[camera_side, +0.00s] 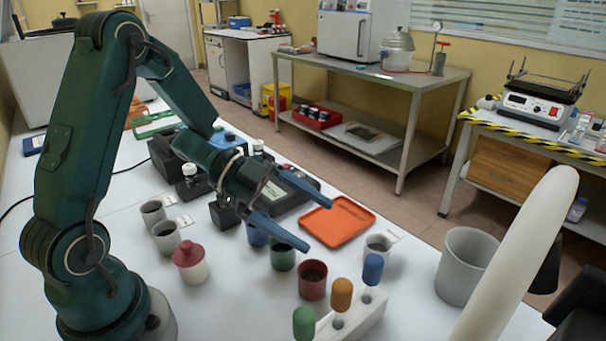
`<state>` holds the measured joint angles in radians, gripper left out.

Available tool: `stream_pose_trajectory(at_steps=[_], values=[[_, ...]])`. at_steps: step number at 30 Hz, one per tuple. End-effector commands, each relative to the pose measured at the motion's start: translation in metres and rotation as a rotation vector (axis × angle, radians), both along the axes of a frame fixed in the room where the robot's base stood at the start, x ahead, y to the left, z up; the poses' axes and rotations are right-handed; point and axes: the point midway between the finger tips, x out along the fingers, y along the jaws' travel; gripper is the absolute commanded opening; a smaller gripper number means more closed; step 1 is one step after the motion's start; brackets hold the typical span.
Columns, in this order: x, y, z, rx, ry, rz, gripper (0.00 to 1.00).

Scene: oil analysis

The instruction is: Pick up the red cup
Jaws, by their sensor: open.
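The red cup (312,282) stands upright on the white table, in the front middle of the side view. Its open top shows a dark inside. My gripper (308,218) is open, with two blue fingers spread apart and pointing to the right. It appears to be above and behind the red cup, apart from it, with nothing between the fingers. A green cup (283,256) stands just left of the red cup. A blue cup (257,235) is partly hidden behind the lower finger.
An orange tray (350,232) lies behind the cups. A white holder (373,315) with green, orange and blue-topped pieces stands close in front. A red-lidded jar (190,264), grey cups (166,238) and a large grey beaker (463,265) stand around. A white curved object (520,255) blocks the right foreground.

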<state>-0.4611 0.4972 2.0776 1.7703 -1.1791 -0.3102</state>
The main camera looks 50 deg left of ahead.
Motion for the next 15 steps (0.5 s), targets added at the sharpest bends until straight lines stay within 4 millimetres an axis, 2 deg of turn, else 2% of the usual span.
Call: stream_pose_trajectory(at_steps=[1,3,6,11,15], values=[[-0.011,0.004,-0.014,-0.043,0.061,-0.028,0.93],[-0.025,0.008,-0.028,-0.089,0.125,-0.056,0.93],[-0.034,0.015,-0.045,-0.125,0.191,-0.047,0.93],[-0.038,0.019,-0.057,-0.161,0.237,-0.01,0.93],[-0.034,0.012,-0.061,-0.164,0.239,-0.003,0.93]])
